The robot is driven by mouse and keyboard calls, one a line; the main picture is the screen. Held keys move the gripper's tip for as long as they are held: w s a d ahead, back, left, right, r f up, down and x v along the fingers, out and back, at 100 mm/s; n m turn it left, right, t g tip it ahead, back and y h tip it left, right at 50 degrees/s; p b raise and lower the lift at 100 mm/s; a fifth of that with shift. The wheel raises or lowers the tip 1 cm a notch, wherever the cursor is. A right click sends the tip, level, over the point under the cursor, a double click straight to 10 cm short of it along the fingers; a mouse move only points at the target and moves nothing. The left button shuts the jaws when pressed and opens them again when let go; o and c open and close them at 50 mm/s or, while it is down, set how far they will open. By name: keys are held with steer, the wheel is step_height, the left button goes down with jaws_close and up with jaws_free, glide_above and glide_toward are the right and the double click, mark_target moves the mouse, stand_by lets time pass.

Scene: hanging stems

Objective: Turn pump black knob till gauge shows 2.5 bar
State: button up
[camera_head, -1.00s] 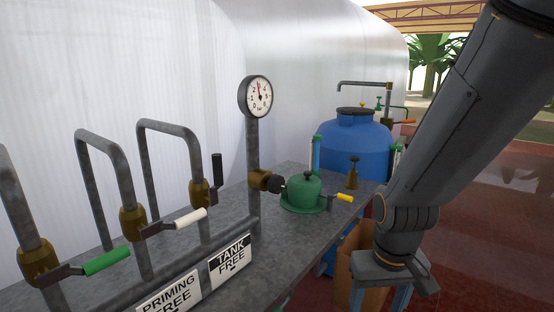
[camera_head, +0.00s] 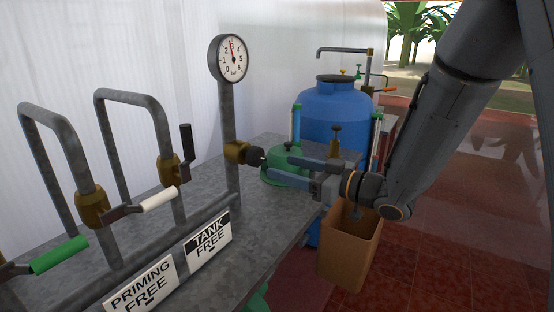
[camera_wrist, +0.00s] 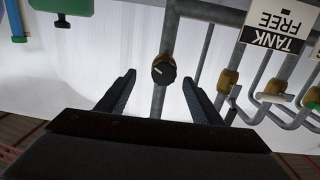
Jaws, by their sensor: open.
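The black knob (camera_head: 256,156) sticks out from a brass valve body (camera_head: 236,151) on the gauge's upright pipe. The round gauge (camera_head: 229,58) stands on top of that pipe; its needle points nearly straight up, close to the 3, too small to read exactly. My gripper (camera_head: 274,174) has its two fingers pointed left towards the knob. In the wrist view the knob (camera_wrist: 164,70) lies ahead, centred between the open fingers (camera_wrist: 160,88) and beyond their tips, with a white mark on its face. Nothing is between the fingers.
A blue tank (camera_head: 340,112) and a cardboard box (camera_head: 349,250) stand right. Pipes with a black lever (camera_head: 187,142), a white lever (camera_head: 158,199) and a green lever (camera_head: 60,254) stand left.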

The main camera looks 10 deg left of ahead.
mark_target(260, 158)
steer(key=shift+y, duration=0.3)
steer(key=x, duration=0.2)
steer(key=p+x, duration=0.1)
steer(key=x, duration=0.4)
steer(key=shift+s+a+r+p, duration=0.2)
steer(key=shift+a+r+p, duration=0.1)
steer(key=shift+a, duration=0.2)
steer(key=c, duration=1.1)
steer(key=shift+o, duration=0.2)
steer(key=shift+w+f+n+b, duration=0.1)
steer(key=shift+n+b, duration=0.65)
steer(key=shift+n, duration=0.65)
steer(key=o, duration=1.1)
steer(key=shift+c, duration=0.2)
